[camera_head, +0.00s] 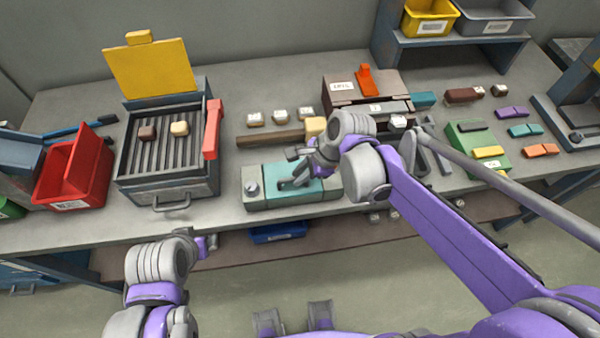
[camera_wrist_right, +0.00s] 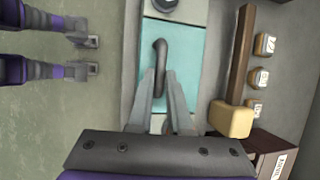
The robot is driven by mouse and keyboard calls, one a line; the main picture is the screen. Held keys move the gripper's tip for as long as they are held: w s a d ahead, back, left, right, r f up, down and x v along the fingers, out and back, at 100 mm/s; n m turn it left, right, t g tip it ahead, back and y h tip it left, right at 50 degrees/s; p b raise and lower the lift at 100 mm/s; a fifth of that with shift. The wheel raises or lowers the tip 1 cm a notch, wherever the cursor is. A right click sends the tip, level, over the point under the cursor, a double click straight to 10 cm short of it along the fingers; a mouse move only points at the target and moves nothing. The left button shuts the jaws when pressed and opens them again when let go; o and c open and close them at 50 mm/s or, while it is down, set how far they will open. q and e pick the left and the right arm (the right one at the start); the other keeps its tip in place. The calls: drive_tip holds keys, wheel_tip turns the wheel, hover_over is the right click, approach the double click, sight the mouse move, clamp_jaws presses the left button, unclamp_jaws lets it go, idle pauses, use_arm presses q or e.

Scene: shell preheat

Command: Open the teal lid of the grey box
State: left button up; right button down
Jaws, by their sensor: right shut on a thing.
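The grey box (camera_head: 255,201) stands near the front edge of the bench, with its flat teal lid (camera_head: 312,190) closed on top. The lid also shows in the right wrist view (camera_wrist_right: 187,48), with a dark grey curved handle (camera_wrist_right: 160,48) on it. My right gripper (camera_head: 288,183) is over the lid, and in the wrist view its fingers (camera_wrist_right: 163,85) are shut on the near end of the handle. Part of the box is hidden under my right wrist. My left gripper (camera_head: 208,244) hangs empty in front of the bench; its jaws are too small to read.
A grill box with a raised yellow lid (camera_head: 152,70) and a red tray (camera_head: 72,172) stand to the left. A wooden bar (camera_head: 268,137) and several small blocks lie behind the grey box. A brown box with an orange latch (camera_head: 366,80) stands behind my right arm.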

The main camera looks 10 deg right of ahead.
drive_tip(key=shift+w+r, duration=0.1)
drive_tip(key=shift+w+r+m+g, duration=0.4)
drive_tip(key=shift+w+r+g, duration=0.65)
drive_tip(key=shift+g, duration=0.45)
drive_tip(key=shift+w+r+m+g+b, duration=0.15)
drive_tip(key=shift+w+r+g, duration=0.1)
drive_tip(key=shift+w+g, duration=0.4)
drive_tip(key=shift+w+r+m+g+b, duration=0.1)
drive_tip(key=shift+w+r+g+b, duration=0.15)
drive_tip(key=shift+w+g, duration=0.35)
drive_tip(key=shift+w+r+m+g+b, duration=0.15)
drive_tip(key=shift+w+r+g, duration=0.1)
drive_tip(key=shift+w+g, duration=0.4)
drive_tip(key=c, duration=0.8)
unclamp_jaws()
drive_tip(key=shift+c, duration=0.2)
drive_tip(key=v, duration=1.1)
drive_tip(key=shift+p, duration=0.4)
